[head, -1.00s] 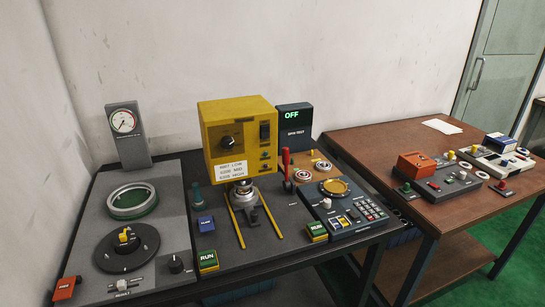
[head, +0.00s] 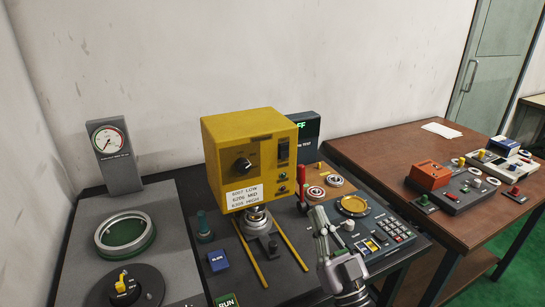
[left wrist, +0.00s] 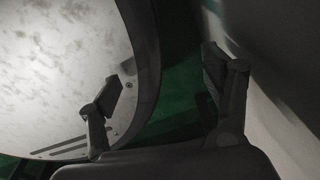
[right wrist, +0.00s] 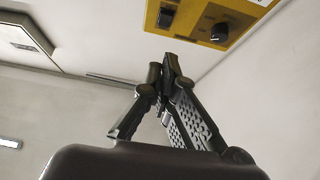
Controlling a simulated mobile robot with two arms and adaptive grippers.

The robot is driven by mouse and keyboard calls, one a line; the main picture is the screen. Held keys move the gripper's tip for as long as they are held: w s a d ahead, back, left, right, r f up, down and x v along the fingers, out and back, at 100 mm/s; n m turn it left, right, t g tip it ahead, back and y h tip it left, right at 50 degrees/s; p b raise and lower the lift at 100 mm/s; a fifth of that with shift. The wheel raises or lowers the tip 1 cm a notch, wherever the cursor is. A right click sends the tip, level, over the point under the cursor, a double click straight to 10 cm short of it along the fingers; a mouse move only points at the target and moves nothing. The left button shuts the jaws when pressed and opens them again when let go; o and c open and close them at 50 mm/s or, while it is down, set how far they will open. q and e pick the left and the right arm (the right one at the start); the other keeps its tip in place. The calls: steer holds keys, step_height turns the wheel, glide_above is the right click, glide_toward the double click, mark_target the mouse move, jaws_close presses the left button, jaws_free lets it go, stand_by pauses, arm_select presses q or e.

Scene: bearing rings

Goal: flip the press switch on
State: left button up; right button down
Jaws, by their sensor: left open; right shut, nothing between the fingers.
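The yellow press box (head: 222,150) stands at the back of the dark bench. Its black rocker switch (head: 283,150) sits at the upper right of the front panel, above small lamps. Which way the rocker is tipped is too small to tell. My right gripper (head: 319,211) is shut and empty, pointing up, in front of the box and to the right and below the switch. In the right wrist view, its tips (right wrist: 163,68) are apart from the switch (right wrist: 166,17), seen at the top. My left gripper (left wrist: 162,80) is open and empty, seen only in the left wrist view.
A red lever (head: 302,182) stands right of the box, close to my right gripper. A keypad panel (head: 395,231) lies beside that gripper. A gauge (head: 108,140) stands at left. A dark display (head: 307,135) is behind the box. A brown table (head: 385,152) is at right.

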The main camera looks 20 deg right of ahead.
steer(key=p, duration=0.3)
glide_toward(287, 145)
step_height(287, 145, up, 3)
steer(key=w, duration=0.4)
steer(key=shift+a, duration=0.1)
arm_select(q)
steer(key=r, duration=0.1)
steer(key=s+r, duration=0.1)
steer(key=r, duration=0.1)
steer(key=shift+a, duration=0.1)
arm_select(e)
steer(key=shift+f, duration=0.1)
